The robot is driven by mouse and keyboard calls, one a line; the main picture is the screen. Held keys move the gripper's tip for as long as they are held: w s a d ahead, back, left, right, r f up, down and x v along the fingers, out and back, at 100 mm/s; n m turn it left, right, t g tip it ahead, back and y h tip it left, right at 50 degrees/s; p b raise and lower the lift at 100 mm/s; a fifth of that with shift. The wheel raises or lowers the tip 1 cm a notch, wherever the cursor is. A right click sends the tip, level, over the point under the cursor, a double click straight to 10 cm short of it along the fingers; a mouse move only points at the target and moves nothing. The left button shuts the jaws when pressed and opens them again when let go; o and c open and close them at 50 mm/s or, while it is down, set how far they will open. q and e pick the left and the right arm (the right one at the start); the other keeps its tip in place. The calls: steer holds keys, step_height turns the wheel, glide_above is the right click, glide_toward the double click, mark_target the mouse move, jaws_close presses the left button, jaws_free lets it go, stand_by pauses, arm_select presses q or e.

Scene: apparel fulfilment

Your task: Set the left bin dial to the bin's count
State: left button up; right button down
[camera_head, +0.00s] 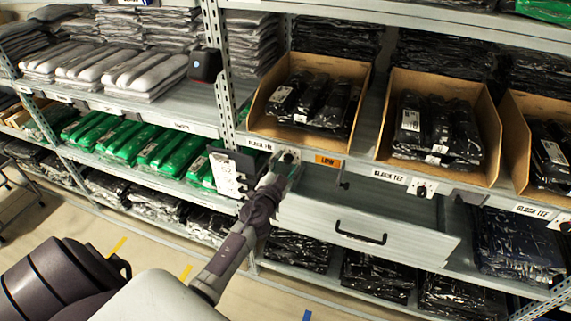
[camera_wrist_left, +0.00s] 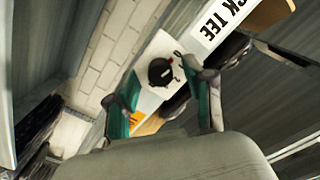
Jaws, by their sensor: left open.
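The left cardboard bin (camera_head: 257,118) stands on the shelf and holds a few black bagged packs (camera_head: 310,98); overlap keeps me from a sure count. Its dial (camera_head: 288,156) is on the shelf edge below, between a BLACK TEE label and an orange LOW tag. In the left wrist view the dial is a black round knob (camera_wrist_left: 160,72) on a white plate, with a small red mark. My left gripper (camera_head: 286,169) is just in front of the dial. In the wrist view its open fingers (camera_wrist_left: 162,88) lie on either side of the knob; contact is unclear. My right gripper is not in view.
Two more cardboard bins (camera_head: 487,172) with black packs and their own dials (camera_head: 422,189) stand to the right. A pulled-out grey drawer (camera_head: 370,232) lies below right of my left gripper. A white card (camera_head: 232,173) hangs left of it. A metal post (camera_head: 219,75) rises nearby.

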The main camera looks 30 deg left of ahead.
arm_select(q)
jaws_close()
stand_by(0.3)
steer(key=shift+m, duration=0.3)
steer(key=m, duration=0.3)
steer(key=shift+b, duration=0.3)
steer(key=m, duration=0.8)
steer(key=shift+b, duration=0.3)
steer(key=shift+m, duration=2.1)
steer(key=shift+f, duration=0.1)
